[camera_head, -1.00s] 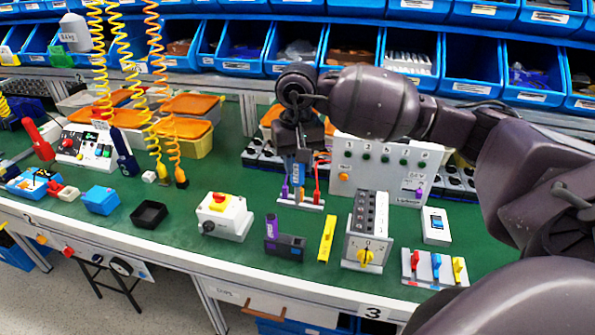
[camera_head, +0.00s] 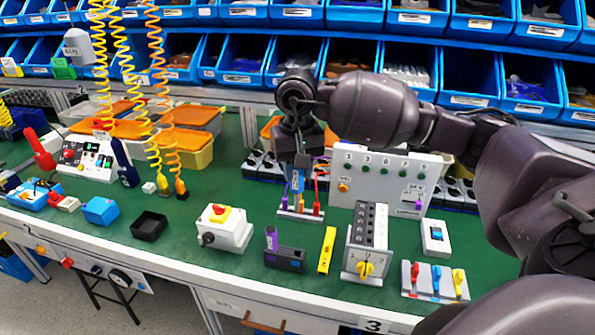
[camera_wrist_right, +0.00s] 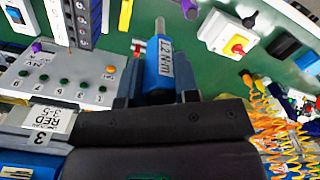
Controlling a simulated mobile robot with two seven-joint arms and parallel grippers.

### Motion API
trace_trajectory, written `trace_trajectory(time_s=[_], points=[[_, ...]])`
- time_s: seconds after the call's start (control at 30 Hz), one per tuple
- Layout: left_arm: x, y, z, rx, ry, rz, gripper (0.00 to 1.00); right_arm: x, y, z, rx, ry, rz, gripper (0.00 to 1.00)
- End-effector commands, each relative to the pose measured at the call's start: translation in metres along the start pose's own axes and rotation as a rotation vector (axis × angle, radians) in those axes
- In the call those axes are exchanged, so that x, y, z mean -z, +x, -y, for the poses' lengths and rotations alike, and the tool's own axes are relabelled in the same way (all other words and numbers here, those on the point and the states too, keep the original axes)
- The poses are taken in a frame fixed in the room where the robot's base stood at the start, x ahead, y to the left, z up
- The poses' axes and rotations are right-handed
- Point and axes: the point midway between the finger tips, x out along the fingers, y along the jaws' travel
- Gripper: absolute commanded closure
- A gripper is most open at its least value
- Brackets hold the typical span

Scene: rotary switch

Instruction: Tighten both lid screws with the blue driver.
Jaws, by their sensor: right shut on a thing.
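My right gripper (camera_head: 299,160) points down over a small driver stand (camera_head: 300,213) near the middle of the bench. It is shut on the blue driver (camera_head: 297,182). In the right wrist view the blue driver (camera_wrist_right: 158,68) sits between the fingers, with lettering on its handle and a grey shaft pointing away. I cannot tell whether its tip is still in the stand. A purple driver (camera_head: 284,194) and a red driver (camera_head: 317,198) stand beside it. A light-grey box with a red and yellow rotary switch (camera_head: 223,230) stands to the left. Its lid screws are too small to make out. My left gripper is out of view.
A white panel with green buttons (camera_head: 385,180) stands right of the gripper. A grey block with a yellow knob (camera_head: 366,243), a yellow bar (camera_head: 327,250) and a dark holder (camera_head: 285,258) lie in front. Coiled cables (camera_head: 160,120) hang at left.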

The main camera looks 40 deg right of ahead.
Motion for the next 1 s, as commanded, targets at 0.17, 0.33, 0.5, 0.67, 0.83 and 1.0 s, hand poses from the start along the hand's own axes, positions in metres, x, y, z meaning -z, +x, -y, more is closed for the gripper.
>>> trace_trajectory(time_s=[0.17, 0.33, 0.5, 0.67, 0.83, 1.0], points=[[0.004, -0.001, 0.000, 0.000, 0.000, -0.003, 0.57, 0.000, -0.008, 0.000, -0.001, 0.000, -0.002, 1.00], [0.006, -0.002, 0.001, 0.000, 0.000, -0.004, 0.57, 0.000, -0.015, 0.000, 0.000, 0.001, -0.001, 1.00], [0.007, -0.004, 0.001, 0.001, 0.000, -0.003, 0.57, 0.000, -0.022, 0.000, 0.000, 0.001, -0.001, 1.00], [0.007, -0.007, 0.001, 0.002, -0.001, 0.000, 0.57, 0.000, -0.029, 0.000, 0.000, 0.001, -0.002, 1.00], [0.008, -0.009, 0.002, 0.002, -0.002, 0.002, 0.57, 0.000, -0.035, 0.000, 0.000, 0.001, -0.002, 1.00], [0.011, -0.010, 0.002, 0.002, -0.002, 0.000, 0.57, 0.000, -0.042, 0.000, 0.000, 0.001, -0.001, 1.00]])
